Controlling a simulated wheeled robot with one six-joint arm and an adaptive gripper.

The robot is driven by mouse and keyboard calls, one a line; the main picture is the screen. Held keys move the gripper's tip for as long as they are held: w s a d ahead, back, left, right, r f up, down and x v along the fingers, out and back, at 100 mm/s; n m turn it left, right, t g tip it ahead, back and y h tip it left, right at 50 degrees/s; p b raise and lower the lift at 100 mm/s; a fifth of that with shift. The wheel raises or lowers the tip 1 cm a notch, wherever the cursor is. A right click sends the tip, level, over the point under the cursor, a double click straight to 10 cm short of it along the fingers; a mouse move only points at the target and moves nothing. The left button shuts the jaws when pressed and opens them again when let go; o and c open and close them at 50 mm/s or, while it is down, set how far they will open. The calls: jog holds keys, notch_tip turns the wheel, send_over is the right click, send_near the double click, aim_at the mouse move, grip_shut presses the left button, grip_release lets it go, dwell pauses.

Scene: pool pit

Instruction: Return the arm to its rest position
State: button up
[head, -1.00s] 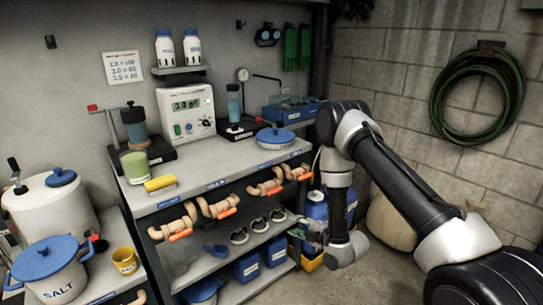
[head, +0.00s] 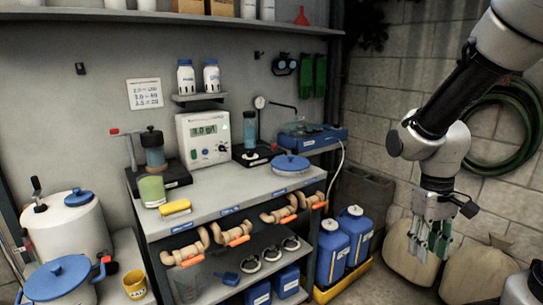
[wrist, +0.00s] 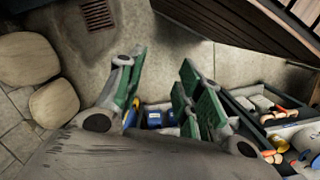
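My gripper (head: 434,238) hangs from my raised arm at the right of the head view, pointing down, in front of the tan sacks and clear of the bench. Its green-padded fingers also show in the wrist view (wrist: 158,95), spread apart with nothing between them. In the wrist view, the floor and the blue containers show beyond the fingers.
Sacks (head: 408,255) lie by the block wall, under a green hose (head: 500,155).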

jog(key=s+d+r+t, duration=0.1)
jog(key=s+r+t, duration=0.2)
jog(key=r, duration=0.4)
jog(key=s+r+m+t, duration=0.1)
jog(key=s+r+t, duration=0.2)
jog(key=r, duration=0.4)
jog(key=shift+s+d+m+y, duration=0.3)
jog(key=shift+s+d, duration=0.1)
jog(key=shift+s, duration=0.05)
jog(key=shift+o, duration=0.3)
